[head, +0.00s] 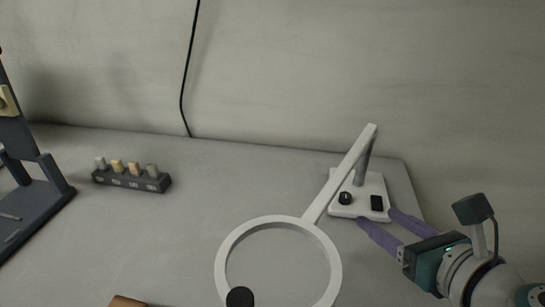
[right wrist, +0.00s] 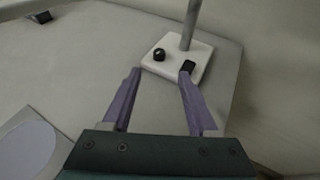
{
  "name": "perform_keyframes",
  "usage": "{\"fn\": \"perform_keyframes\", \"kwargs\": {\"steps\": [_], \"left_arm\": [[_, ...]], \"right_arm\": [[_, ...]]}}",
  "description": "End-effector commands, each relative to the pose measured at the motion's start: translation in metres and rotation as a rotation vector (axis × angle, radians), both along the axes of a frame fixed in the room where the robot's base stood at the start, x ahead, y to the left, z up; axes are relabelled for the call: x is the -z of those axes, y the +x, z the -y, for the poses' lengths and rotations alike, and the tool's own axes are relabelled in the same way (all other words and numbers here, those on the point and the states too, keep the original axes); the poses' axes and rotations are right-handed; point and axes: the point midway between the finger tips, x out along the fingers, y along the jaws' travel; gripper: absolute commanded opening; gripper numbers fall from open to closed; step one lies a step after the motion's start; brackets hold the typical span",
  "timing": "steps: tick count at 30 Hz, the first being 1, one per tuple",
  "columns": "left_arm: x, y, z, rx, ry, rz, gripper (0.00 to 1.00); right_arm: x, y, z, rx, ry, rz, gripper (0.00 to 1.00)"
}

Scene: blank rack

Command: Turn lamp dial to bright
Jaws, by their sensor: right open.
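The lamp has a white ring head (head: 222,262) on a slanted white arm (head: 338,180), rising from a white base (head: 372,190) at the right of the table. The dial's setting is too small to read. My left gripper is not in view.
A dark block with several pegs (head: 132,180) stands at the back left. A dark rack (head: 40,205) is at the far left edge. A black cable (head: 184,80) hangs on the wall. The table's middle (head: 215,185) is clear.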

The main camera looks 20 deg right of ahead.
Motion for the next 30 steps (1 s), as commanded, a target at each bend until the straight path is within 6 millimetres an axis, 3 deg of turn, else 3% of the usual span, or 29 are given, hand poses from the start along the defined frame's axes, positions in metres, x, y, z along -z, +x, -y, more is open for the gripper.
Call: {"fn": "perform_keyframes", "kwargs": {"steps": [15,27,30], "left_arm": [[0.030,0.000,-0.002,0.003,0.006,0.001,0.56],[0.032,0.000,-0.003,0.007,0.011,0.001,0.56],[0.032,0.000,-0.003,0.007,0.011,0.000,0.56]], "right_arm": [[0.033,0.078,0.005,-0.005,-0.004,0.000,0.59],[0.034,0.087,0.006,-0.005,-0.004,-0.001,0.59],[0.034,0.087,0.006,-0.005,-0.005,-0.001,0.50]]}}
